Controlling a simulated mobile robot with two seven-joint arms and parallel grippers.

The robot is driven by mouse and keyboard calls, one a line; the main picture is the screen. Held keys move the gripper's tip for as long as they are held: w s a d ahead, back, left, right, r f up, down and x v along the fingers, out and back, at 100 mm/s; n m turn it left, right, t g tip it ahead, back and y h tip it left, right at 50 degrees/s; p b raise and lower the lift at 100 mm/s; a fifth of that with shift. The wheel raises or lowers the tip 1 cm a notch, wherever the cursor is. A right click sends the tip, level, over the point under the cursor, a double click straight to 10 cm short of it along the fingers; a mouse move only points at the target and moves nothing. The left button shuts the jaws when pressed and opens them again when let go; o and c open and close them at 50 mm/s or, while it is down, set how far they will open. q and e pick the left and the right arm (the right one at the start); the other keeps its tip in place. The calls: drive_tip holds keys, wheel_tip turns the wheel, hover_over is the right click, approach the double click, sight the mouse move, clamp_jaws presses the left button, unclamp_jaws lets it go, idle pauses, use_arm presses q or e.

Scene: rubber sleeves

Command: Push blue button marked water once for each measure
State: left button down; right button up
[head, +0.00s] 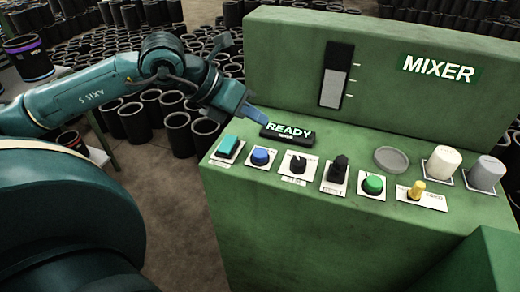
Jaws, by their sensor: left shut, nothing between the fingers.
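The blue button (260,156) is a round knob on a white plate on the green mixer console, between a teal square button (228,146) and a black rotary knob (298,163). The lettering on its plate is too small to read. My left gripper (262,119) is shut and empty. Its blue fingertips are above and behind the blue button, close to the left end of the READY display (288,133), and apart from the button. My right gripper is not in view.
Further right on the console are a black lever switch (337,172), a green button (373,184), a yellow toggle (416,188), a grey disc (391,160), and white (443,162) and grey (486,173) cylinders. A gauge panel (337,75) rises behind. Many black sleeves stand on the floor.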

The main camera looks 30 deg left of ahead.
sight(254, 153)
use_arm(q)
drive_tip(key=shift+a+r+m+h+p, duration=0.1)
drive_tip(key=shift+r+m+p, duration=0.3)
drive_tip(key=shift+m, duration=2.05)
drive_tip(key=shift+d+r+m+h+p, duration=0.1)
drive_tip(key=shift+r+m, duration=0.5)
drive_tip(key=shift+m, duration=1.9)
drive_tip(key=shift+a+r+m+h+p, duration=0.1)
drive_tip(key=shift+r+m+p, duration=0.3)
drive_tip(key=shift+m, duration=2.05)
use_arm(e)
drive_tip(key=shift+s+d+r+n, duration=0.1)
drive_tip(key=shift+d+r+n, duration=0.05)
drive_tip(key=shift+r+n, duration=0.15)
